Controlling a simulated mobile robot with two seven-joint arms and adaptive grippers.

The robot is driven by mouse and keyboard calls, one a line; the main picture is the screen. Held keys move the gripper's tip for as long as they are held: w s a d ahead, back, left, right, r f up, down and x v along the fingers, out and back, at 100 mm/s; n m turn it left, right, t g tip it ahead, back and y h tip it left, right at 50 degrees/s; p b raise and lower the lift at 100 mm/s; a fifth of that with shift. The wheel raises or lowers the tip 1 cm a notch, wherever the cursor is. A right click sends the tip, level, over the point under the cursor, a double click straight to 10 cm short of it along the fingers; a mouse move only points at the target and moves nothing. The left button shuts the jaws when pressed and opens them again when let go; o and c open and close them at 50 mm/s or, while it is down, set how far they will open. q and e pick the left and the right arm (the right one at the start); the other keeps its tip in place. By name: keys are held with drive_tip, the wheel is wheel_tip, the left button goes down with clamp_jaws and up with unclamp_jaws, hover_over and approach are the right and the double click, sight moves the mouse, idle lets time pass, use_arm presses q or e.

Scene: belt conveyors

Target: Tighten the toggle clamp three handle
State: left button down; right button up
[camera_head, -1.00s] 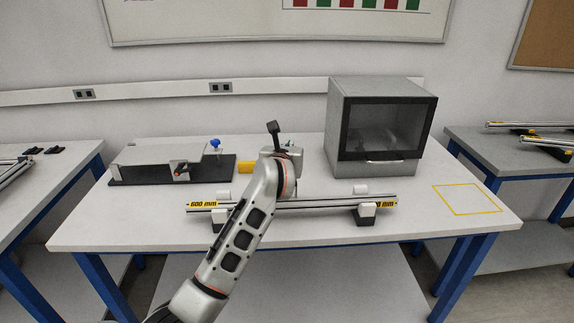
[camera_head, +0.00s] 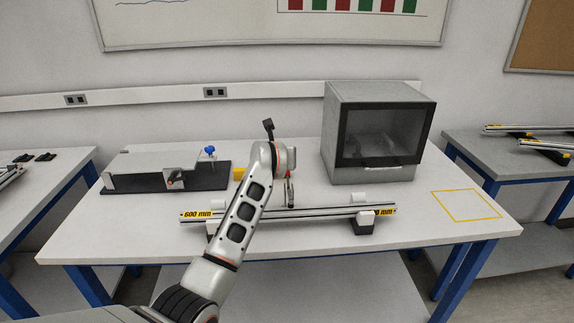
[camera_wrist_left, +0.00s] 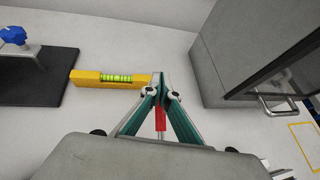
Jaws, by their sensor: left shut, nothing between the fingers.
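A red handle with a grey rod (camera_wrist_left: 160,120) shows through the gap between my left gripper's finger links in the left wrist view; it looks like a toggle clamp handle. Whether it touches the fingers I cannot tell. My left gripper (camera_wrist_left: 162,82) is shut and empty, with its fingertips together beside the right end of a yellow spirit level. In the head view my left gripper (camera_head: 290,192) points down over the table behind the rail, and the rest of the clamp is not clear there. My right gripper is not in view.
The spirit level (camera_wrist_left: 105,79) lies left of the fingertips. A long rail (camera_head: 320,212) marked 600 mm rests on supports at the front. A fixture with a blue knob (camera_head: 210,150) stands left, a grey cabinet (camera_head: 370,175) right. A yellow square (camera_head: 465,205) marks free table at the right.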

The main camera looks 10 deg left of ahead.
use_arm(q)
drive_tip(key=shift+w+f+g+p, duration=0.2)
drive_tip(key=shift+f+g+p, duration=0.25)
drive_tip(key=shift+f+g, duration=0.15)
drive_tip(key=shift+f, duration=0.25)
